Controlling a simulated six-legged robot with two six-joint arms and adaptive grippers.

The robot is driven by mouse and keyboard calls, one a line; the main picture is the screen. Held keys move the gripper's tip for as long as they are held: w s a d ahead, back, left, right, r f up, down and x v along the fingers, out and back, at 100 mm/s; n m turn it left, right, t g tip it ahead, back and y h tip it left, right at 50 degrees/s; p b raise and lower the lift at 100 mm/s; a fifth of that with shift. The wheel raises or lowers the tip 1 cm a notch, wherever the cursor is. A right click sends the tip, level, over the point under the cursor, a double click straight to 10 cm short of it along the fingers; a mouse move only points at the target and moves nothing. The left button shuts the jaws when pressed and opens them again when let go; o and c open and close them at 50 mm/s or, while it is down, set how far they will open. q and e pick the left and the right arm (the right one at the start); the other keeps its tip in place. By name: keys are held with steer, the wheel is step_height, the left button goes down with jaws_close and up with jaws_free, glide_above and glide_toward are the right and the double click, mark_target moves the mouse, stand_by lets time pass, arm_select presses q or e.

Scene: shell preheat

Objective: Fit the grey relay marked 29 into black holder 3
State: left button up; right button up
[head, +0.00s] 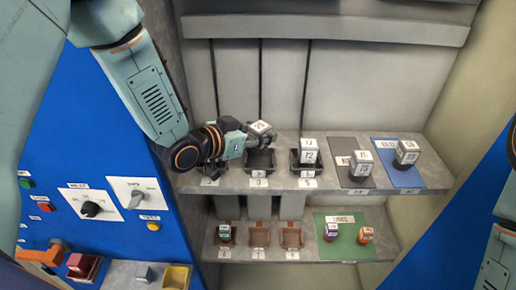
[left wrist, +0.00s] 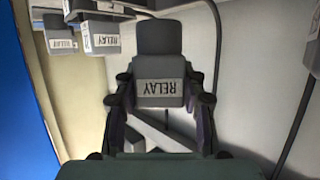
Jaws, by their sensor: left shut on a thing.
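My left gripper (head: 247,131) is shut on a grey relay (head: 260,127) whose top label looks like 29. The relay is held tilted, above and close to the middle black holder (head: 261,159) on the upper shelf. That holder looks empty; the small label in front of it seems to read 3. In the left wrist view the relay (left wrist: 160,65) sits between the fingertips, its RELAY label upside down. Part of the left black holder is hidden by my left gripper. My right gripper is not clearly in view.
A grey relay (head: 309,145) stands in the right black holder (head: 318,167). More grey relays stand on the grey mat (head: 343,145) and blue mat (head: 387,177). The lower shelf has brown holders (head: 291,238) and a green mat (head: 345,247). A blue control panel (head: 90,150) stands left.

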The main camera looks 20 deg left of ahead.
mark_target(256, 150)
arm_select(q)
steer(key=f, duration=0.2)
steer(key=s+f, duration=0.1)
steer(key=shift+d, duration=0.25)
steer(key=shift+w+a+f, duration=0.1)
steer(key=shift+a+f, duration=0.05)
steer(key=shift+f, duration=0.1)
steer(key=shift+w+a+f, duration=0.15)
steer(key=shift+w+f, duration=0.05)
steer(key=shift+w, duration=0.1)
steer(key=shift+s+d+f, duration=0.1)
steer(key=shift+s+d, duration=0.15)
steer(key=shift+s+f+b, duration=0.1)
steer(key=shift+b, duration=0.3)
